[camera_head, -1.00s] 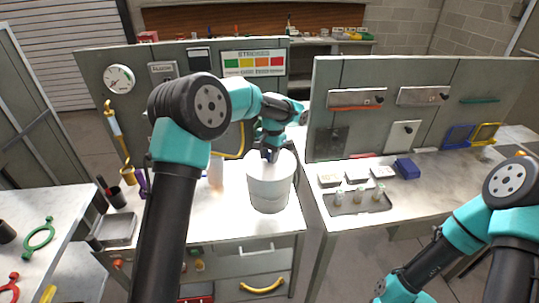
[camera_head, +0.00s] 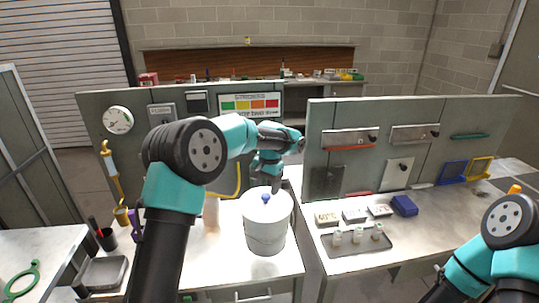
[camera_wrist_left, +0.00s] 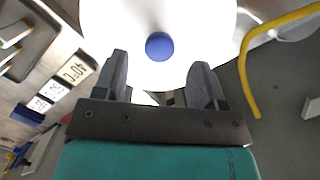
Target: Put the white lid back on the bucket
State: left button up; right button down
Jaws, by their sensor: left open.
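The white bucket (camera_head: 265,238) stands on the left workbench near its right edge. The white lid (camera_head: 264,206) with a blue knob (camera_head: 265,198) sits on top of the bucket and looks level. My left gripper (camera_head: 276,188) is above and just behind the lid, apart from the knob. In the left wrist view my left gripper (camera_wrist_left: 160,75) has its fingers spread with nothing between them, and the blue knob (camera_wrist_left: 160,46) lies just beyond the fingertips on the white lid (camera_wrist_left: 205,30). My right arm shows at the lower right, but its gripper is out of view.
A grey tray with small bottles (camera_head: 357,242) and a blue box (camera_head: 404,206) are on the right bench. A upright panel (camera_head: 340,150) stands behind it. A yellow hook-shaped pipe (camera_head: 238,180) is behind the bucket. A gap separates the two benches.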

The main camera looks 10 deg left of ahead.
pick_arm(q)
notch_tip(320, 180, up, 13)
jog(key=w, duration=0.1)
jog(key=shift+w+d, duration=0.4)
dwell(0.6)
